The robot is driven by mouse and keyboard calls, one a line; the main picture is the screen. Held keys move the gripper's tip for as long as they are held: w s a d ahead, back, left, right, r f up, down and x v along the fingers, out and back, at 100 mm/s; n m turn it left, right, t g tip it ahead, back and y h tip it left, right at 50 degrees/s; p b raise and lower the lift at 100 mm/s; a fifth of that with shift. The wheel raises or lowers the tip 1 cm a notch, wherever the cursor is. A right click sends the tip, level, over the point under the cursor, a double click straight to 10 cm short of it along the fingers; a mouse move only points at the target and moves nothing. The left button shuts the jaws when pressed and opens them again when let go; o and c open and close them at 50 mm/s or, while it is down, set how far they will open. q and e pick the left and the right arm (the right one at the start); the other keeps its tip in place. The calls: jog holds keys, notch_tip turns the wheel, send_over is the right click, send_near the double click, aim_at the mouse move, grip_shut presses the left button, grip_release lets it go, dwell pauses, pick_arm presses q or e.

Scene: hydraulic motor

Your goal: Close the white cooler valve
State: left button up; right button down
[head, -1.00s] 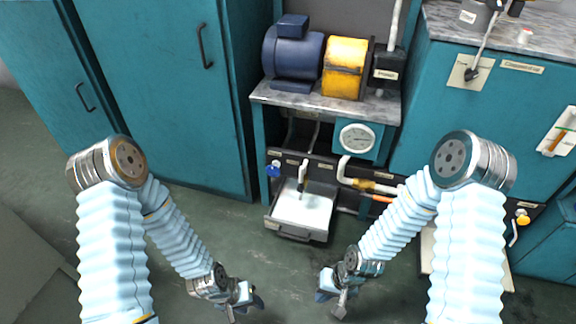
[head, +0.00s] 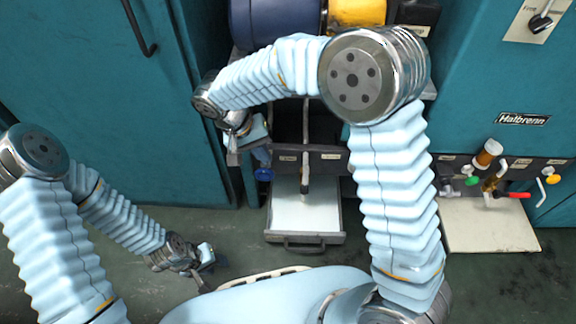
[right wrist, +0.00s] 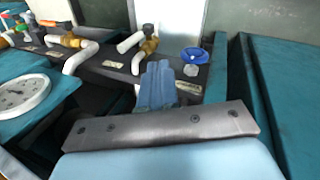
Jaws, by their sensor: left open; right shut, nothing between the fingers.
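No valve can be told for sure as the white cooler valve; the labels are too small to read. A blue knob (head: 263,174) sits at the left end of the dark valve panel (head: 328,160); it also shows in the right wrist view (right wrist: 196,55) with a clear whitish body under it. My right gripper (head: 257,140) is shut and empty, close above the blue knob in the head view. In the right wrist view its fingers (right wrist: 158,82) lie to the left of the knob, apparently apart from it. My left gripper (head: 207,262) is open and empty, low over the floor.
A white drawer tray (head: 302,212) stands out below the panel. White pipes with brass fittings (right wrist: 72,40) run along the panel. A round gauge (right wrist: 22,93) is at the left. Green, red and yellow valve handles (head: 512,195) sit at the right. A teal cabinet (head: 75,90) stands left.

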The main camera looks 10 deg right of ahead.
aim_at(305, 179)
jog(key=shift+f, duration=0.1)
pick_arm(q)
jog(key=shift+b+x, duration=0.9)
jog(key=shift+b, duration=0.05)
pick_arm(e)
jog(key=d+f, duration=0.7)
jog(key=f, duration=0.2)
jog(key=shift+s+d, duration=0.4)
pick_arm(q)
jog(key=shift+s+a, duration=0.15)
pick_arm(e)
jog(key=shift+f, duration=0.1)
